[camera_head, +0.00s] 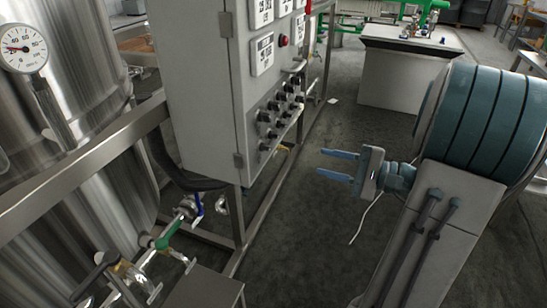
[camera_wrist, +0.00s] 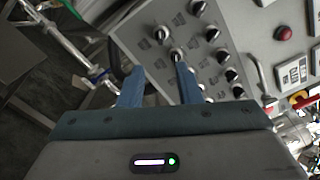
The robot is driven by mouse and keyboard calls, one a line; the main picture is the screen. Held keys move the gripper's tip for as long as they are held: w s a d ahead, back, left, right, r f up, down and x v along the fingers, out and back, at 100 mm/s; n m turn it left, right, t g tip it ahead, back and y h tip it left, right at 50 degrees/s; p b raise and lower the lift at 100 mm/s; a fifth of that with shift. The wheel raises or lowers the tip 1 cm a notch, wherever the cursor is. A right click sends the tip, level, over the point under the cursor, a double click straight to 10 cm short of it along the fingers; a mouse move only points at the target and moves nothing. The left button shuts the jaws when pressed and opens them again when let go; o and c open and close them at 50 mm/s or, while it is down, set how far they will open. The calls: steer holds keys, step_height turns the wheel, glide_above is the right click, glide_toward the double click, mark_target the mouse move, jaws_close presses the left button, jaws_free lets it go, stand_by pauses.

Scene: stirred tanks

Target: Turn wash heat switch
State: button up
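The grey control cabinet (camera_head: 207,90) stands left of centre in the head view. Its panel carries several black rotary switches (camera_head: 278,112), and they also show in the wrist view, where one switch (camera_wrist: 177,55) lies just beyond the right fingertip. I cannot read the labels, so I cannot tell which is the wash heat switch. My gripper (camera_head: 337,164) is to the right of the panel with its two blue fingers apart, pointing toward the cabinet. In the wrist view the fingers (camera_wrist: 160,72) hold nothing, and a gap to the panel seems to remain.
A red button (camera_head: 283,41) and several displays (camera_head: 262,53) sit higher on the panel. A steel tank (camera_head: 75,80) with a gauge (camera_head: 23,48) is at left. Pipes and valves with a green handle (camera_head: 167,236) are below.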

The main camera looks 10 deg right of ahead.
mark_target(271, 149)
steer(key=b+x, duration=0.1)
steer(key=x, duration=1.2)
steer(key=shift+w+a, duration=0.2)
steer(key=shift+a, duration=0.1)
jaws_close()
